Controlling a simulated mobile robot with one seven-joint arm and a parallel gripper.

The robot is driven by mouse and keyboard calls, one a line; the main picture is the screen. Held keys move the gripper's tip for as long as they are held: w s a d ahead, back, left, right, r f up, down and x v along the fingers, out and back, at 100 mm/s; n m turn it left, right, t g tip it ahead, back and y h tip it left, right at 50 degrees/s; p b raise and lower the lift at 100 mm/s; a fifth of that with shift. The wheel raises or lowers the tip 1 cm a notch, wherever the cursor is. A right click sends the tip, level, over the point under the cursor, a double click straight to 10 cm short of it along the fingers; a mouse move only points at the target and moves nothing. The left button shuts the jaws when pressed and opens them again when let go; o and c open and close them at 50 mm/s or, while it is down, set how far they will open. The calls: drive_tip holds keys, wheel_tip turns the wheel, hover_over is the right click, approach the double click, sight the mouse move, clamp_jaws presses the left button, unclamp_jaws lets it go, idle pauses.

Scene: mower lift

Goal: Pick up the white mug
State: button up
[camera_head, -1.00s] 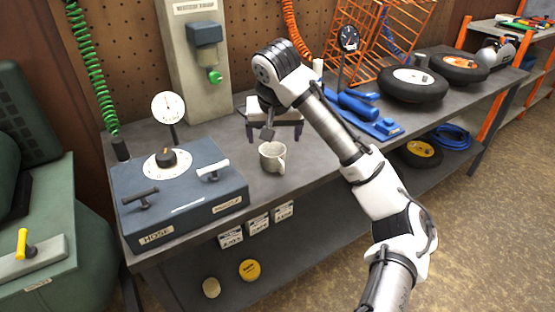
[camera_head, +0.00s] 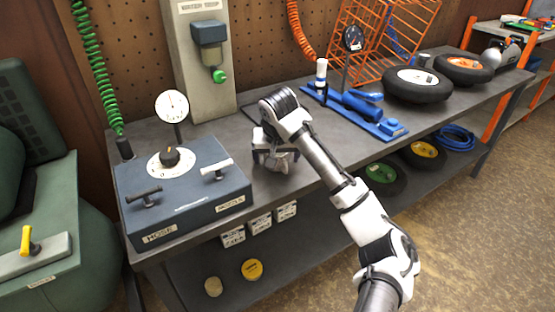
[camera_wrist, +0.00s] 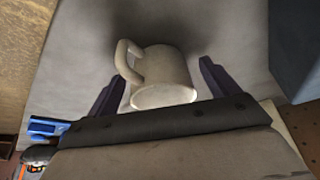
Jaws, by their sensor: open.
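The white mug (camera_wrist: 162,78) stands on the grey workbench in the wrist view, its handle toward the upper left. My gripper (camera_wrist: 160,85) is open, with one dark finger on each side of the mug; I cannot tell whether either finger touches it. In the head view my gripper (camera_head: 272,160) is low over the bench, right of the blue-grey control box. The mug (camera_head: 281,163) is mostly hidden there behind my gripper and wrist.
The control box (camera_head: 185,190) with handles and a dial stands close on the left. A blue pump (camera_head: 360,105) and black wheels (camera_head: 415,85) lie to the right. A grey post (camera_head: 203,60) with a green knob stands behind. The bench's front edge is near.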

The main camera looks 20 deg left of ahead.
drive_tip(key=c, duration=1.1)
drive_tip(key=shift+r, duration=0.1)
